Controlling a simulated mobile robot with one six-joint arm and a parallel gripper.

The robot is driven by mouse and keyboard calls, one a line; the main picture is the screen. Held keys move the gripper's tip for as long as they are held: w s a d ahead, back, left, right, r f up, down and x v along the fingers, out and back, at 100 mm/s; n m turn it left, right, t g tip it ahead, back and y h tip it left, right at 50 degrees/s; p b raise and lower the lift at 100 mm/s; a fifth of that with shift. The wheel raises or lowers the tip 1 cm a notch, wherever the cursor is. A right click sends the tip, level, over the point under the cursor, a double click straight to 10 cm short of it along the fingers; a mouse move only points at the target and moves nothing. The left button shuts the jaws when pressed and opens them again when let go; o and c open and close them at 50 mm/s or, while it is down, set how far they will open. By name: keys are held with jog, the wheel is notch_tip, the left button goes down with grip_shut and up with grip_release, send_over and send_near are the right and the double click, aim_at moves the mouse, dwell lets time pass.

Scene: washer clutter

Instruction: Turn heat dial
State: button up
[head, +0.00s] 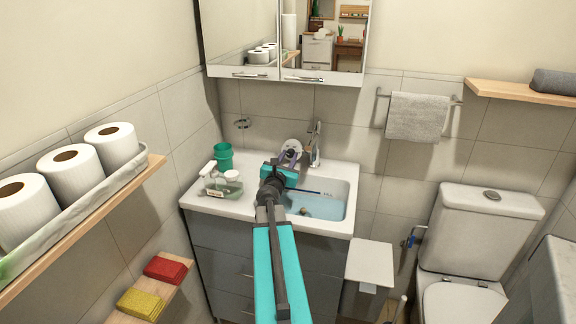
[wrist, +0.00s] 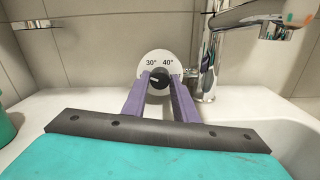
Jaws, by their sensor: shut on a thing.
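The heat dial is a small black knob (wrist: 158,79) on a round white plate (wrist: 160,65) fixed to the tiled wall behind the sink. In the head view the white plate (head: 296,145) shows behind my gripper (head: 288,156); the knob is mostly hidden there by the gripper.
A chrome faucet (wrist: 209,60) stands close to the right of the dial. The sink basin (head: 325,205) holds water. A green cup (head: 224,156) and clear bottles (head: 222,184) stand on the counter's left. A mirror cabinet (head: 285,45) hangs above.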

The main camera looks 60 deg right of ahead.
jog(key=m+b, duration=0.4)
jog(key=b, duration=0.1)
jog(key=shift+f, duration=0.3)
jog(key=shift+r+m+b, duration=0.2)
jog(key=shift+m+b, duration=1.35)
jog(key=shift+m, duration=0.15)
jog(key=shift+s, duration=0.1)
jog(key=o, duration=1.1)
jog(key=shift+c, duration=0.2)
jog(key=shift+a, duration=0.15)
jog(key=b+v, duration=0.2)
jog(key=v, duration=0.3)
